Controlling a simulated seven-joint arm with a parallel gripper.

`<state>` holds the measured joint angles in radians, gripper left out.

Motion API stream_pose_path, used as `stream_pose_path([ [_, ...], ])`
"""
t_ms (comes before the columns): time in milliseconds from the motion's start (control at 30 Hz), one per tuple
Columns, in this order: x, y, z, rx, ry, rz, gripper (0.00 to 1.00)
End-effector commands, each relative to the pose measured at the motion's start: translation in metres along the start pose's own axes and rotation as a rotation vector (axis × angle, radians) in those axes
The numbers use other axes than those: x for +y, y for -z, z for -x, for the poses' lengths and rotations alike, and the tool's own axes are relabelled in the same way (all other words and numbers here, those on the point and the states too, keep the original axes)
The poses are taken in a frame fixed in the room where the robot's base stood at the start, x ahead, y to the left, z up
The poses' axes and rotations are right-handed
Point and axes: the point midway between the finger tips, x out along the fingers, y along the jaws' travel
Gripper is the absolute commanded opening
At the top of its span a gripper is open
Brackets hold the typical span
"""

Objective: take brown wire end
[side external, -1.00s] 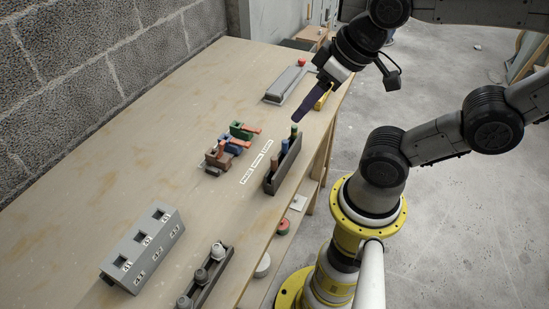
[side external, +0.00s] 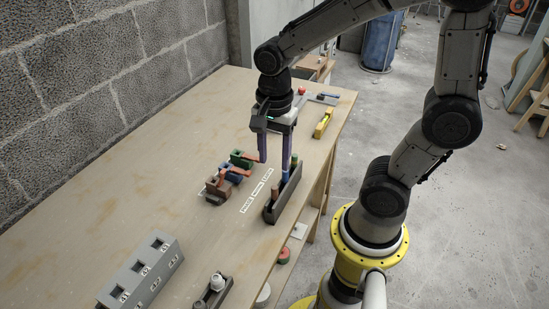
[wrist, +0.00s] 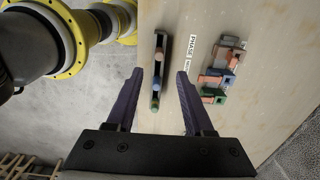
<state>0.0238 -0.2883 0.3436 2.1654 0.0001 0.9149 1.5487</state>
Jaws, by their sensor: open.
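A narrow dark tray (side external: 270,216) stands near the bench's right edge and holds three upright wire ends. The brown wire end (wrist: 159,57) is at one end of the row, the blue one (wrist: 156,84) in the middle, the green one (wrist: 154,104) at the other end. My gripper (wrist: 160,72) is open with its purple fingers pointing down over the tray. In the wrist view the fingers lie on either side of the row, with nothing held between them.
Green, blue and brown clamp blocks (side external: 220,187) with orange levers sit left of the tray, with white labels (side external: 258,190) between. A grey three-slot box (side external: 140,275) and another dark tray (side external: 205,300) are at the front. A yellow tool (side external: 323,124) lies behind.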

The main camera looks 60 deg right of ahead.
Motion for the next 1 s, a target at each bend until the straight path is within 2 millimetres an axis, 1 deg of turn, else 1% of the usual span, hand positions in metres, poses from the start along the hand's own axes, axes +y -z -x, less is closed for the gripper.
stream_pose_path([
  [167, 0.001, 0.0, -0.009, 0.0, -0.01, 0.0, 0.53],
  [267, 0.002, 0.0, -0.018, 0.0, -0.011, 0.001, 0.53],
  [800, 0.002, 0.0, -0.074, 0.0, -0.01, 0.002, 0.53],
  [1000, 0.001, 0.0, -0.087, 0.0, -0.008, 0.002, 0.53],
])
